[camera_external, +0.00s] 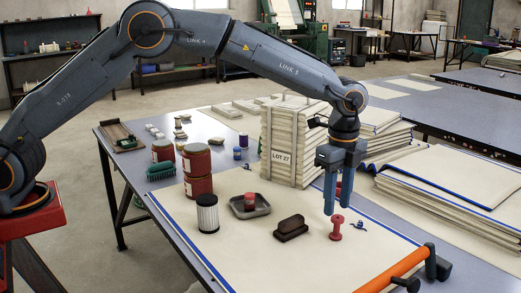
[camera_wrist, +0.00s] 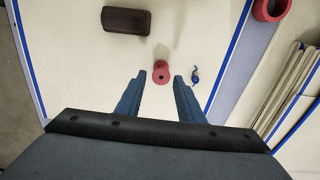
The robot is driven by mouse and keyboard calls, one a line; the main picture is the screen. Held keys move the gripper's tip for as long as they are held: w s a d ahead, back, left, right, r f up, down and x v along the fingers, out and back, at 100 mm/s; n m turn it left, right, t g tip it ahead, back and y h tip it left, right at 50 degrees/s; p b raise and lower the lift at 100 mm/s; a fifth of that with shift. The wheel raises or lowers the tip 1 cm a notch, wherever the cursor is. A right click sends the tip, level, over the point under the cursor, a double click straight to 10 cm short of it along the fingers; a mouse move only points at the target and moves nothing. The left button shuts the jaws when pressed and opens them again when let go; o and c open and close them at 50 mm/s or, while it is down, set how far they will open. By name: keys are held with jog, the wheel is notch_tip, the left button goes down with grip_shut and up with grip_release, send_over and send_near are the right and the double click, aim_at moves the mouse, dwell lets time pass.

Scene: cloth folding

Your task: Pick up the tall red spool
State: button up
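The tall red spool (camera_external: 336,229) stands upright on the cream cloth (camera_external: 300,268), near the cloth's right side. In the wrist view the spool (camera_wrist: 161,67) shows its round end with a dark hole, and it lies in the gap between the fingertips. My gripper (camera_external: 337,211) points down just above the spool. Its two blue fingers are apart and empty, one on each side of the spool in the wrist view (camera_wrist: 159,77). I cannot tell whether the fingertips are level with the spool's top. No contact shows.
A dark brown brush-like block (camera_external: 291,228) lies left of the spool. A small blue item (camera_external: 358,225) lies close on its right. An orange roller (camera_external: 397,268) lies in front. A red ring (camera_wrist: 270,8) and folded cloth stacks (camera_external: 445,190) are farther right.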

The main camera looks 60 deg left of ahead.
aim_at(338, 218)
jog(key=f, duration=0.4)
jog(key=f+p, duration=0.1)
jog(key=f, duration=0.1)
jog(key=shift+w+d+f, duration=0.15)
jog(key=shift+d+f, duration=0.1)
jog(key=shift+f, duration=0.1)
jog(key=c, duration=0.8)
